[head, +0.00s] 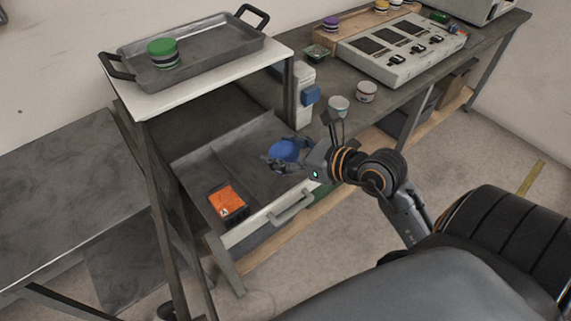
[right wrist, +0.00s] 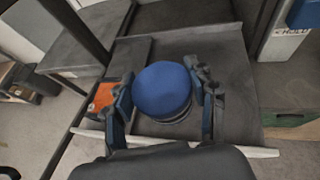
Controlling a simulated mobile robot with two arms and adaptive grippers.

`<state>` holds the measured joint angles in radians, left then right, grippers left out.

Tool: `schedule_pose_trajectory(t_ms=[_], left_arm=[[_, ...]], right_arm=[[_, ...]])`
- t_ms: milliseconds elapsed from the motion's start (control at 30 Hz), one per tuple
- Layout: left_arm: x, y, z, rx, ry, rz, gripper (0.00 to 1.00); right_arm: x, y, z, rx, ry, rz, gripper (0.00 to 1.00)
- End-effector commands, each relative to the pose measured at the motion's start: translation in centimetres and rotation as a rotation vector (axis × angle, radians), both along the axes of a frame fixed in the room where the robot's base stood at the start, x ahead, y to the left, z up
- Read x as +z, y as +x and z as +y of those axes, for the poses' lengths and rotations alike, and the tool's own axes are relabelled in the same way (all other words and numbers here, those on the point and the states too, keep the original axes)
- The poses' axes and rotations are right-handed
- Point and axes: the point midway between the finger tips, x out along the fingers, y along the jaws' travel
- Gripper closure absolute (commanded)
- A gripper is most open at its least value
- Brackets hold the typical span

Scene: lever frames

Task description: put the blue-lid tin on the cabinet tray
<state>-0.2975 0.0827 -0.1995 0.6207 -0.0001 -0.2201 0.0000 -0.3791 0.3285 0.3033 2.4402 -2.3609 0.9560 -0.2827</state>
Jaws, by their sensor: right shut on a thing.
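The blue-lid tin (head: 284,151) is in my right gripper (head: 282,160), over the open drawer (head: 262,192) of the cabinet. In the right wrist view the round blue lid of the tin (right wrist: 162,89) sits between the two fingers of my right gripper (right wrist: 164,98), which is shut on it. I cannot tell whether the tin touches the drawer floor. The tray (head: 205,78), grey metal with two black handles, lies on the white cabinet top at upper left. A green-lid tin (head: 163,53) stands in the tray. My left gripper is not in view.
An orange box (head: 227,202) lies in the drawer's front left compartment. A workbench at right holds a switch panel (head: 400,48), two small cups (head: 339,105) and several coloured tins. A black cabinet post (head: 289,90) rises behind the drawer. The tray's right half is bare.

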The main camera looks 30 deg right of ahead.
Motion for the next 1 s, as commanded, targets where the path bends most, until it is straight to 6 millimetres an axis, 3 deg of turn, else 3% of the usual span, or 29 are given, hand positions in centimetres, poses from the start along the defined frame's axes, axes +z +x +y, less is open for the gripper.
schedule_pose_trajectory(t_ms=[200,367,567,967,1000], left_arm=[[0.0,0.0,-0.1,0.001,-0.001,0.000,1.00],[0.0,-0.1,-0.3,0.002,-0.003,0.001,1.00],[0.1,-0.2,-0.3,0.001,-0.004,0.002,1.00],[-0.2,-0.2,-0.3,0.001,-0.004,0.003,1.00],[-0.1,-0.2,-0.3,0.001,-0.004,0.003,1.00]], right_arm=[[-2.6,1.8,-1.6,0.002,0.000,-0.003,0.78],[-3.6,2.4,-2.2,0.001,-0.001,-0.003,0.78],[-6.3,2.4,-2.2,0.001,0.000,-0.002,0.78],[-7.0,2.4,-2.2,0.001,0.000,-0.004,0.78],[-7.0,2.4,-2.2,0.001,-0.001,-0.003,0.39]])
